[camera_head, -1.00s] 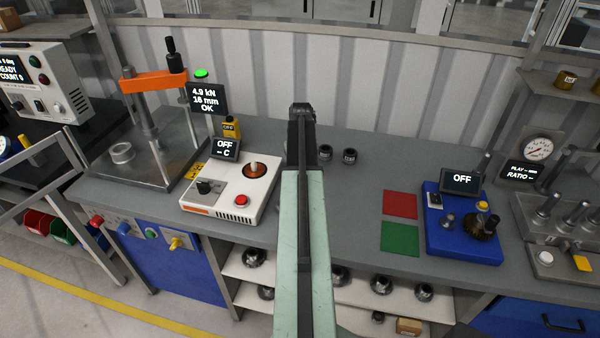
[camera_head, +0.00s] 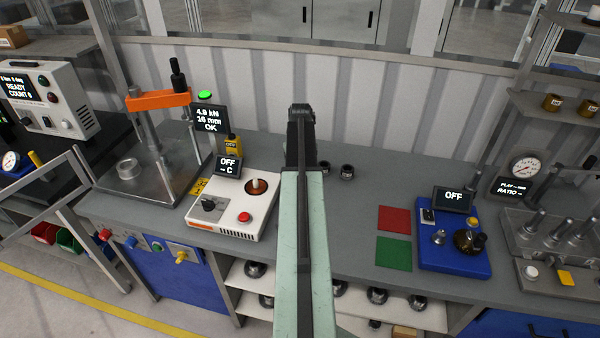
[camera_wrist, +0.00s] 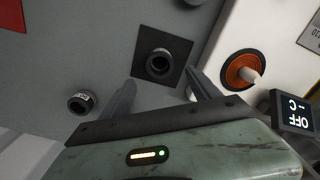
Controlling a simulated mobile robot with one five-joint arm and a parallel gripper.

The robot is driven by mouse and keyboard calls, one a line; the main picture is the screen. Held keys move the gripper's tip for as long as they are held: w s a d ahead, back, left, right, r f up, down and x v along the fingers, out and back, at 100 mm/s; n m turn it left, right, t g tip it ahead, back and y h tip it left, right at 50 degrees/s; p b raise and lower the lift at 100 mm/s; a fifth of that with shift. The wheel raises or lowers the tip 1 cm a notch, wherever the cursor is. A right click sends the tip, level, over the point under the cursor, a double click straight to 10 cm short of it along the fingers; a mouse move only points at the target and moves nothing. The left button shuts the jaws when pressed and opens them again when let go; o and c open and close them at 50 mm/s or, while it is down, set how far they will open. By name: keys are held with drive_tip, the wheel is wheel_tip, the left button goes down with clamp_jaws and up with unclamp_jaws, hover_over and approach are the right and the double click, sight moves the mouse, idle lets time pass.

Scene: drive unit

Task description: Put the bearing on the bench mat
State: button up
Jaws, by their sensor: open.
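A dark ring-shaped part that looks like the bearing (camera_wrist: 159,64) sits on a black square mat (camera_wrist: 177,47) in the wrist view. It lies inside the mat's edges, just beyond and between my fingertips. My gripper (camera_wrist: 164,80) is open, its two fingers apart. I cannot tell whether either finger touches the part. In the head view my gripper (camera_head: 301,112) is seen from behind, and my arm hides the mat and the part on it.
Two dark rings (camera_head: 347,171) stand at the bench's back, right of my arm; a labelled one shows in the wrist view (camera_wrist: 80,102). The white heater (camera_head: 232,205) is on the left. Red (camera_head: 394,219) and green (camera_head: 393,253) squares and a blue unit (camera_head: 453,250) are on the right.

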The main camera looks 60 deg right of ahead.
wheel_tip(320, 180, up, 4)
drive_tip(key=shift+r+p, duration=0.1)
drive_tip(key=shift+p, duration=1.1)
drive_tip(key=w+a+n, duration=0.2)
drive_tip(key=w+a, duration=0.5)
drive_tip(key=a, duration=0.6)
drive_tip(key=w+a+n, duration=0.2)
drive_tip(key=w+a, duration=0.6)
drive_tip(key=a, duration=0.4)
drive_tip(key=a+n, duration=0.4)
drive_tip(key=a, duration=3.1)
drive_tip(key=shift+a, duration=0.1)
